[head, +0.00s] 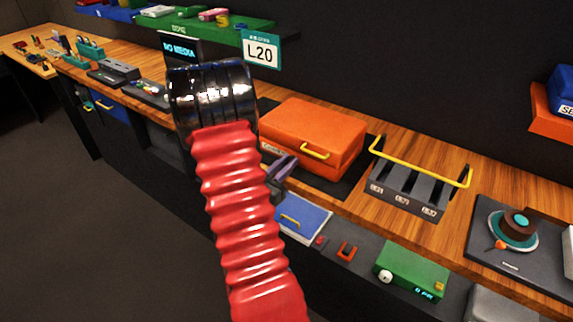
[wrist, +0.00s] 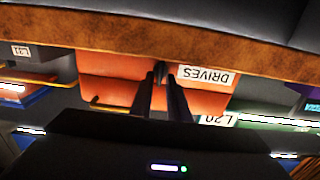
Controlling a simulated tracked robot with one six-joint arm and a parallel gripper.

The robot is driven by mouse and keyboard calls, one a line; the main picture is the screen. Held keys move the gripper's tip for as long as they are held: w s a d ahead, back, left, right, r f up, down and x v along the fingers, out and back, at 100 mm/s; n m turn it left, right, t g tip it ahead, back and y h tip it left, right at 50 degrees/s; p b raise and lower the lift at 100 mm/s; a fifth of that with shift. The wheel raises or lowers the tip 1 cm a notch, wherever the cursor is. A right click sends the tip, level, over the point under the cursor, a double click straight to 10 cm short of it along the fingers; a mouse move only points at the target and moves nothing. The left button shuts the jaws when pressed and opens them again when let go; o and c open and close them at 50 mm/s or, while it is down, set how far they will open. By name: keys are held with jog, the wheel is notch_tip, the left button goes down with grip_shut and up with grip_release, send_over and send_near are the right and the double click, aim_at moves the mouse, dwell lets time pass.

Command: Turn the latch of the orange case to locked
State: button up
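The orange case (head: 315,134) lies closed on the wooden counter, with a yellow handle (head: 316,151) on its front. In the wrist view, which is upside down, the case front (wrist: 108,66) shows a white DRIVES label (wrist: 206,75). A small dark latch (wrist: 160,71) stands on that front. My gripper (head: 284,167) is at the front left of the case. In the wrist view the gripper's fingers (wrist: 161,84) stand apart on either side of the latch; I cannot tell whether they touch it. In the head view my gripper and arm hide the latch.
A dark rack (head: 408,187) with a yellow bar stands right of the case. A blue box (head: 302,218), an orange switch (head: 346,251) and a green box (head: 412,270) sit below, along the front. A green shelf (head: 225,27) and the L20 sign (head: 261,52) are behind.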

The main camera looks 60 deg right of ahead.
grip_shut()
jog(key=shift+a, duration=0.1)
jog(key=shift+n, duration=0.5)
jog(key=n, duration=0.3)
jog(key=shift+w, duration=0.25)
jog(key=n, duration=0.5)
jog(key=shift+w+d+f, duration=0.15)
jog(key=shift+w+d, duration=0.05)
jog(key=n, duration=0.4)
jog(key=shift+w+f+n, duration=0.15)
jog(key=shift+n, duration=0.15)
jog(key=n, duration=0.4)
jog(key=shift+f, duration=0.25)
jog(key=shift+n, duration=0.3)
